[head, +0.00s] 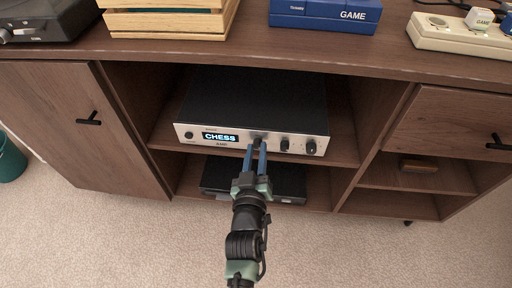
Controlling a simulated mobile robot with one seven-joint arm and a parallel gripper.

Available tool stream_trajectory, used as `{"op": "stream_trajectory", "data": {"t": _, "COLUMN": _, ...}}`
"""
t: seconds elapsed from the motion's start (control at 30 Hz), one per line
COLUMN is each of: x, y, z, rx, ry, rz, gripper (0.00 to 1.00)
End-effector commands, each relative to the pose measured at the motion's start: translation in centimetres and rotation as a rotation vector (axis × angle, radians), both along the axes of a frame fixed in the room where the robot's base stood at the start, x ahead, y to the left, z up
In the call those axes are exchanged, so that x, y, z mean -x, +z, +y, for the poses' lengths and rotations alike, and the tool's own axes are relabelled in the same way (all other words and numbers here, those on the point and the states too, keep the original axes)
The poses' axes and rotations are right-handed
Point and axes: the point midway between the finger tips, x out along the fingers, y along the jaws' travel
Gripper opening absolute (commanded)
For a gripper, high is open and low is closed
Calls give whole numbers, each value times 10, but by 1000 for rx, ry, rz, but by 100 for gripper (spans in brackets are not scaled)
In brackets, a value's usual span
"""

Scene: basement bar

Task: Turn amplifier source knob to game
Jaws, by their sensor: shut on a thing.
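The amplifier (255,101) sits on the middle shelf of the wooden cabinet. It has a silver front panel and a black top. Its display (220,137) reads "CHESS". My gripper (257,145) reaches up to the front panel, right of the display. Its two blue fingers are shut on a dark knob (259,139), which they partly hide. I cannot read the label of that knob or see its pointer. Further dark knobs (285,144) stand to the right on the panel, and one small knob (188,135) is at the far left.
A black device (222,174) lies on the shelf below, behind my gripper. On the cabinet top (260,45) stand a wooden box (168,22), a blue box marked GAME (325,14) and a beige power strip (457,35). A closed door (82,125) is at left.

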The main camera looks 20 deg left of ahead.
Motion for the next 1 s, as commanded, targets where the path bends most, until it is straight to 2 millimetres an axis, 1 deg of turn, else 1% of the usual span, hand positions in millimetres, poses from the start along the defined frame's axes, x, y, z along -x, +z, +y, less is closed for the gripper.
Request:
{"op": "stream_trajectory", "data": {"t": 0.03, "x": 0, "y": 2, "z": -1, "rx": -36, "ry": -1, "rz": 14, "gripper": 0}}
{"op": "stream_trajectory", "data": {"t": 0.2, "x": 1, "y": 2, "z": 0, "rx": -139, "ry": 0, "rz": 45, "gripper": 0}}
{"op": "stream_trajectory", "data": {"t": 0.4, "x": 1, "y": 0, "z": 0, "rx": -221, "ry": 0, "rz": 68, "gripper": 0}}
{"op": "stream_trajectory", "data": {"t": 0.63, "x": 1, "y": -1, "z": -1, "rx": -262, "ry": 0, "rz": 79, "gripper": 0}}
{"op": "stream_trajectory", "data": {"t": 1.0, "x": 1, "y": -2, "z": -1, "rx": -267, "ry": 0, "rz": 80, "gripper": 0}}
